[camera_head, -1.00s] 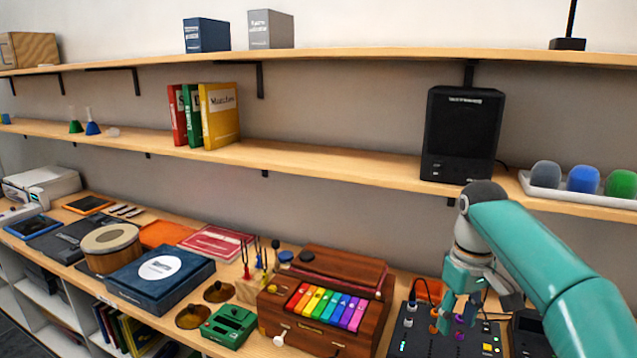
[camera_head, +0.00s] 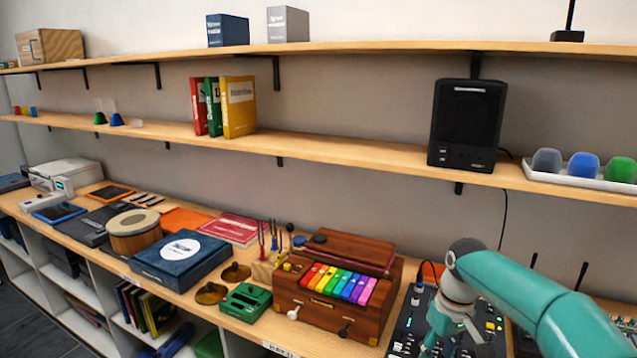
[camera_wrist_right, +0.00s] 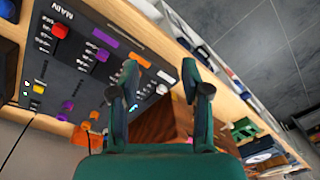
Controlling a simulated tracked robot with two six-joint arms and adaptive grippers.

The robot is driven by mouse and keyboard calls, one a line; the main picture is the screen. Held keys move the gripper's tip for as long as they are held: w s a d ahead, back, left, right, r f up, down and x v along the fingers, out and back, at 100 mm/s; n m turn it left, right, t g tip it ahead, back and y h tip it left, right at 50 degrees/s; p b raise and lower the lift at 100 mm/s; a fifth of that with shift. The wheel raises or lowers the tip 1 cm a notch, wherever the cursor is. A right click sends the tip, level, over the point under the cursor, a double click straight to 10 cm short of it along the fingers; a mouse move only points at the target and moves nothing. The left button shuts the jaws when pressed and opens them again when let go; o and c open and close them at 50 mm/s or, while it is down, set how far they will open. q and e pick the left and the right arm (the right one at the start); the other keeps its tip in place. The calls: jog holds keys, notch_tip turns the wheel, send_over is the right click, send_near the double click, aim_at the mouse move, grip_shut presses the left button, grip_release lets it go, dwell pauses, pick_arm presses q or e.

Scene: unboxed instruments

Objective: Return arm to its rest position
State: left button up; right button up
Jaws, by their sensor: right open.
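My right arm comes in from the right in the head view, with its teal gripper (camera_head: 447,332) low over the dark mixer panel (camera_head: 407,325). In the right wrist view the two fingers of that gripper (camera_wrist_right: 160,82) stand apart with nothing held between them. The panel (camera_wrist_right: 75,75), with its coloured knobs and "MAIN" lettering, lies beyond the fingers, and part of the wooden instrument (camera_wrist_right: 158,125) shows between them. I cannot tell the exact gap to the panel. My left gripper is in neither view.
The wooden box with rainbow keys (camera_head: 335,285) stands left of the panel, with a green box (camera_head: 245,303) beside it. A shelf above bears a black speaker (camera_head: 467,125) and a white tray (camera_head: 540,178) of coloured domes. Open air lies between shelf and counter.

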jog(key=s+a+f+m+y+b, duration=0.1)
jog(key=s+a+f+b, duration=0.2)
jog(key=f, duration=1)
jog(key=s+a+f+y+b, duration=0.1)
jog(key=s+a+f, duration=0.3)
jog(key=f, duration=0.8)
jog(key=s+a+f+m+b, duration=0.2)
jog(key=s+f, duration=0.5)
jog(key=s, duration=0.3)
jog(key=s+a+f+m+y+b, duration=0.1)
jog(key=s+a+f+m+b, duration=0.1)
jog(key=s+f, duration=0.5)
jog(key=s, duration=0.3)
jog(key=shift+s+f+m, duration=0.2)
jog(key=shift+f+m, duration=0.05)
jog(key=shift+m, duration=0.05)
jog(key=shift+w+a, duration=0.1)
jog(key=shift+w, duration=0.05)
